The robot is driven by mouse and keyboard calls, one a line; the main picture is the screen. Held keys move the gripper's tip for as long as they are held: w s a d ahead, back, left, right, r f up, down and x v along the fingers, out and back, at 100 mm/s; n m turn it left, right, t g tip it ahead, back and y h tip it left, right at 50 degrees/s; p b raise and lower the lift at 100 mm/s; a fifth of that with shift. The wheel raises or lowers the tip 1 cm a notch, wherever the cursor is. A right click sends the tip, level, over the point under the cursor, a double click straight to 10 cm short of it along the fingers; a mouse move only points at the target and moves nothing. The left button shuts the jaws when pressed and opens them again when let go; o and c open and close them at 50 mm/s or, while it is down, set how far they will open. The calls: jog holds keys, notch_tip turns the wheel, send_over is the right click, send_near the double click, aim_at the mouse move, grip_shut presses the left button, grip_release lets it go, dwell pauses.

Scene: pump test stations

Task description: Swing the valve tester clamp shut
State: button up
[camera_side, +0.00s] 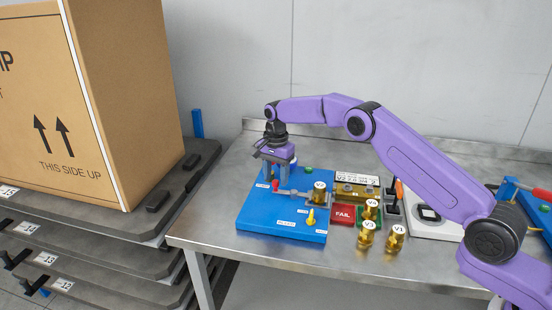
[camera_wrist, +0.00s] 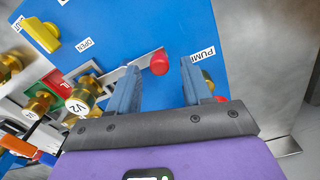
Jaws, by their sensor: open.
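The valve tester is a blue base plate (camera_side: 262,218) on the steel bench. Its clamp shows as a grey metal bar ending in a red knob (camera_side: 276,184); the bar runs toward a brass valve (camera_side: 319,194) in the grey holder. The wrist view shows the red knob (camera_wrist: 160,63) and the valve marked V2 (camera_wrist: 82,100). My gripper (camera_side: 279,174) is open, pointing down above the plate. In the wrist view its two blue fingers (camera_wrist: 160,72) lie on either side of the knob. Contact with the knob cannot be told.
A yellow handle (camera_side: 311,217) stands on the plate's front. Several brass valves, including V1 (camera_side: 395,238), and a red FAIL pad (camera_side: 343,214) are to the right. A large carton (camera_side: 130,100) sits on a rack at left. Bare bench lies behind the tester.

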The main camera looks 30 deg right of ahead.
notch_tip(320, 180, up, 11)
dwell(0.4)
dwell(0.4)
jog(key=s+a+r+n, duration=0.5)
jog(key=s+a+n, duration=0.1)
jog(key=s, duration=0.3)
jog(key=s+a+r+n, duration=0.1)
jog(key=s+n, duration=0.6)
jog(key=s, duration=0.7)
jog(key=s+d+f+n, duration=0.2)
jog(key=s+d+n, duration=0.2)
jog(key=s, duration=0.5)
jog(key=s+d+f+n, duration=0.1)
jog(key=s+d+n, duration=0.3)
jog(key=s, duration=0.5)
jog(key=s+d+f+n, duration=0.2)
jog(key=s+d, duration=0.3)
jog(key=s, duration=0.4)
jog(key=shift+d+f+n, duration=0.15)
jog(key=shift+f+n, duration=0.15)
jog(key=shift+n, duration=0.6)
